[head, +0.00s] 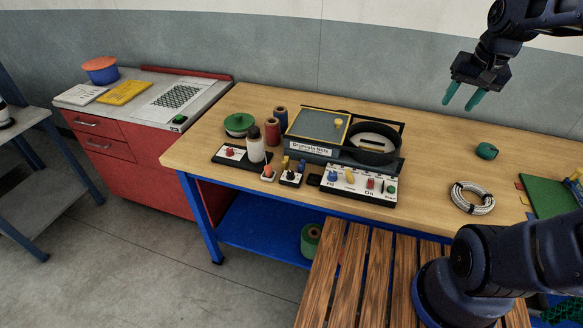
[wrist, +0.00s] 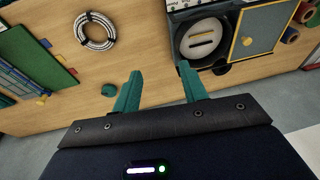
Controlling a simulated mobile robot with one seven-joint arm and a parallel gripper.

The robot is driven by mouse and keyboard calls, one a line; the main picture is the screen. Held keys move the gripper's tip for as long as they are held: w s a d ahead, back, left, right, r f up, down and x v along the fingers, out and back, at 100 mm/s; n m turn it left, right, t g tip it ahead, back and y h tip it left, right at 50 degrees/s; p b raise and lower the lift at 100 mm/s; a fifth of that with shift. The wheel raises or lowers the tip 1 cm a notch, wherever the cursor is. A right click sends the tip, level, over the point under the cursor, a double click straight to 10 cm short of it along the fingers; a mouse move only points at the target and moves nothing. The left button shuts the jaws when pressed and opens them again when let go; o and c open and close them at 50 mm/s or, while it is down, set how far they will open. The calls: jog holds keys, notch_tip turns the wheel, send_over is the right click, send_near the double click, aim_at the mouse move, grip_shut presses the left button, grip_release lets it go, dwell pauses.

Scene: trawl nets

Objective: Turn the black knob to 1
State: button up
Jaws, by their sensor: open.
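My gripper (head: 460,105) is open and empty, raised above the bench's back right side, well to the right of the knob. In the wrist view its two teal fingers (wrist: 160,72) are spread apart with nothing between them.
The larger panel carries blue, yellow, red and green controls. A machine with a black round pan (head: 372,151) stands behind it. A white bottle (head: 256,147) and spools (head: 272,131) stand left. A rope coil (head: 472,198) lies right. Bare bench top lies under my gripper.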

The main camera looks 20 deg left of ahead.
jog(key=w+a+f+g, duration=0.2)
jog(key=w+a+f, duration=0.15)
jog(key=a, duration=0.65)
jog(key=w+a+f+g, duration=0.2)
jog(key=a+f, duration=0.2)
jog(key=a, duration=0.7)
jog(key=g+h, duration=0.1)
jog(key=g, duration=0.2)
send_near(291, 175)
jog(key=x, duration=0.5)
jog(key=w+x, duration=0.1)
jog(key=x, duration=0.1)
jog(key=shift+s+a+f, duration=0.15)
jog(key=shift+a+f, duration=0.15)
jog(key=shift+f, duration=0.25)
grip_shut()
